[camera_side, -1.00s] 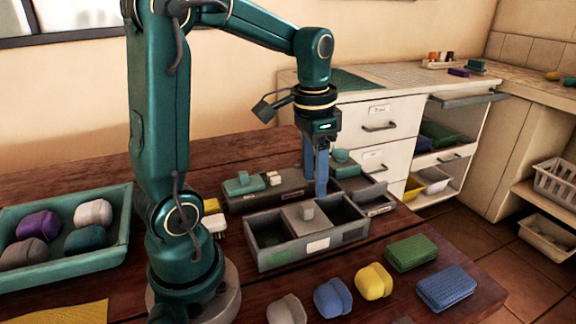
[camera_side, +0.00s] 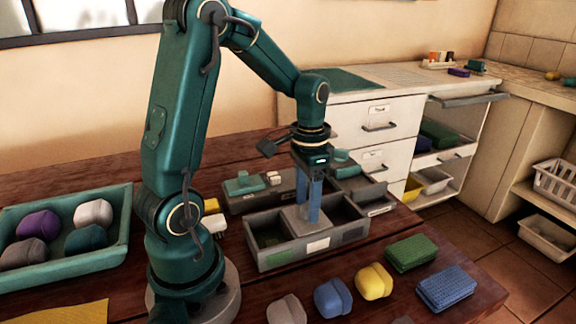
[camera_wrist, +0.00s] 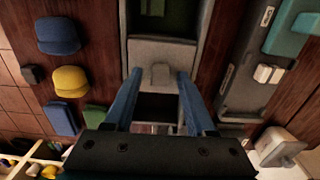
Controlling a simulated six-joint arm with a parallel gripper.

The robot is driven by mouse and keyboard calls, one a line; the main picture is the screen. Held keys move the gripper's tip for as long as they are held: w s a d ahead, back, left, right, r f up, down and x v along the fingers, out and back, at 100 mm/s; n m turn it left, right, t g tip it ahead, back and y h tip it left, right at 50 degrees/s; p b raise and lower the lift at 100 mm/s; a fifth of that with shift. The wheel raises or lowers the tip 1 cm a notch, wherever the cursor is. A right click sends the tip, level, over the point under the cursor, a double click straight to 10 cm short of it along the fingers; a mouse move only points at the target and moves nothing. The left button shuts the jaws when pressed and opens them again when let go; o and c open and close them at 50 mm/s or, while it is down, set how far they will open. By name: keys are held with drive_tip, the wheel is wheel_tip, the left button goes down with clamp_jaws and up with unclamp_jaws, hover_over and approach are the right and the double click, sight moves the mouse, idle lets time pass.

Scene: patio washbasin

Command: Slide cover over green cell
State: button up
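A grey box with a row of compartments (camera_side: 330,258) stands on the wooden table. Its sliding cover (camera_side: 290,214), a flat grey plate with a knob, lies over the middle; the knob shows in the wrist view (camera_wrist: 160,75). The left cell (camera_side: 266,237) is uncovered and looks dark green inside; it also shows at the top of the wrist view (camera_wrist: 172,18). The right cell (camera_side: 343,218) is uncovered and dark. My gripper (camera_side: 308,220) is low over the cover. In the wrist view its blue fingers (camera_wrist: 159,74) are open, one on each side of the knob, with visible gaps.
A second grey box with a teal block (camera_side: 243,184) stands close behind. Yellow (camera_side: 373,282), blue and green sponges lie in front and to the right. A teal tray (camera_side: 66,260) of rounded blocks is at the left. White drawers (camera_side: 378,125) stand behind.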

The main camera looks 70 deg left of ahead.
clamp_jaws()
idle(1.2)
